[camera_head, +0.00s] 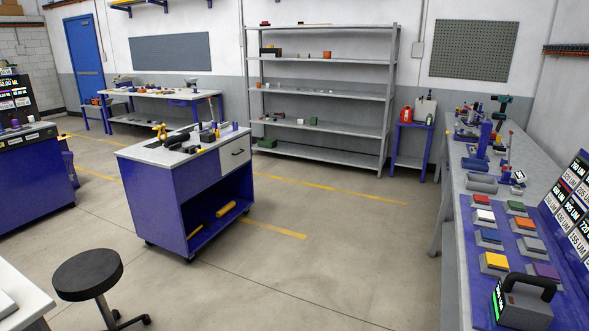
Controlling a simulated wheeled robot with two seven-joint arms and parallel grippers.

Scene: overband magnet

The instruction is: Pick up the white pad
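The white pad (486,215) lies on a grey block on the blue mat (470,270) at the right, on the long workbench. It is in the left column of coloured pads, between a red pad (482,199) and a blue pad (491,236). An orange pad (526,223) is to its right. Nothing covers the white pad. Neither of my grippers is in view.
A grey device with a black handle (527,295) stands at the mat's near end. Display panels (570,205) lean along the right edge. A blue cart (190,185) and a black stool (88,272) stand left. Open floor (340,250) lies before the workbench.

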